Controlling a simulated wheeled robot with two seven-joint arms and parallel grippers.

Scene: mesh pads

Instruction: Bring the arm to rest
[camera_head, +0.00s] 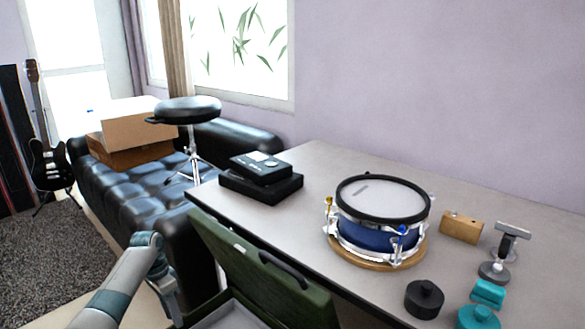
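My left arm comes in from the bottom left, grey-white with teal joints. Its gripper (172,300) hangs at the bottom, pointing down, to the left of the green open case and in front of the black sofa. I see it from the side, so the gap between its fingers cannot be made out. Nothing shows in it. My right gripper is not in view. A blue snare drum (378,238) with a pale head and black hoop sits upright on a round wooden base on the table (300,222).
A green case (238,255) stands open at the table's near edge, close to my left gripper. The table also holds a black box (262,182), a wooden block (461,227), a metal stand (506,250), a black knobbed disc (424,299) and teal pieces (478,316). A stool (188,110) stands behind.

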